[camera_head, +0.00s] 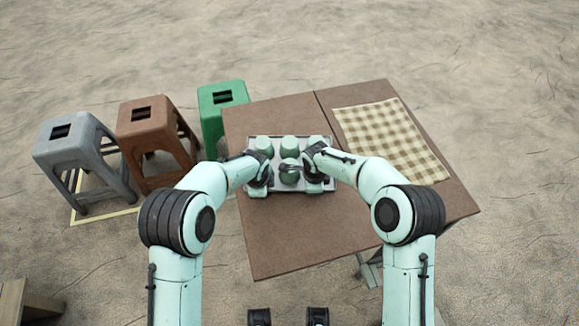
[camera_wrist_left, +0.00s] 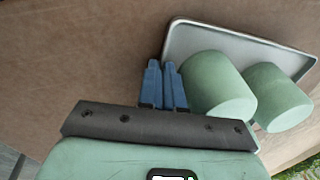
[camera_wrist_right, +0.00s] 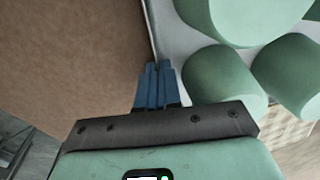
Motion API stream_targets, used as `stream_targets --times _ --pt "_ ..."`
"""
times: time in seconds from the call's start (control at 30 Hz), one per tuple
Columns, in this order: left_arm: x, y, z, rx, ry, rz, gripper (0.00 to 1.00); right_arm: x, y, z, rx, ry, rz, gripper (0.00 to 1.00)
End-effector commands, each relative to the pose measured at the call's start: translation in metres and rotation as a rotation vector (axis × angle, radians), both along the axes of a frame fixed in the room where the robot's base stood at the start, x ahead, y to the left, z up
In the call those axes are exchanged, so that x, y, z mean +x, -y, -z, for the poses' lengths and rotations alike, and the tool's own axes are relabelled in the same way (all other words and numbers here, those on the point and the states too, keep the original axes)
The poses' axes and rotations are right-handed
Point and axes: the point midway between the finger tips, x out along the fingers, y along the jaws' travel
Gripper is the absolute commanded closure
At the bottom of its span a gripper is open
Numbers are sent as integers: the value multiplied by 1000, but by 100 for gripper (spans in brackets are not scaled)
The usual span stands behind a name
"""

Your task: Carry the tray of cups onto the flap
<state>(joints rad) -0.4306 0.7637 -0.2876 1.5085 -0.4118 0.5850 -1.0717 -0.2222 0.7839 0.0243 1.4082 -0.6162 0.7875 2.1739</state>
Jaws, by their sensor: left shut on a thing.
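The grey metal tray (camera_head: 277,155) is on the brown table, left of the seam; whether it touches the top cannot be told. My left gripper (camera_wrist_left: 165,66) is shut on the tray's rim (camera_wrist_left: 240,33) beside a cup (camera_wrist_left: 215,85). My right gripper (camera_wrist_right: 156,66) looks shut on the opposite edge of the tray (camera_wrist_right: 184,42), close to the cups (camera_wrist_right: 225,78). The flap (camera_head: 458,203) is the table section right of the seam and looks level.
A checkered cloth (camera_head: 388,138) covers much of the flap. The main tabletop (camera_head: 290,235) is bare in front of the tray. Grey (camera_head: 70,145), brown (camera_head: 150,115) and green (camera_head: 222,95) stools stand left of the table. A wooden piece (camera_head: 25,300) is at lower left.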

Motion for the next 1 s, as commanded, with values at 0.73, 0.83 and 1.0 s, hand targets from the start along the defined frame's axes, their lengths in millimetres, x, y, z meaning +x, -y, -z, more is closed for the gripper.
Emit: stream_targets --times 0.73,0.83,1.0 --pt "-10 0 -48 -3 6 -1 69 0 0 1 0 0 0 70" --pt "-16 1 -70 -4 6 -1 69 0 0 1 0 0 0 70" --pt "-23 0 -98 -3 5 -3 69 0 0 1 0 0 0 70"
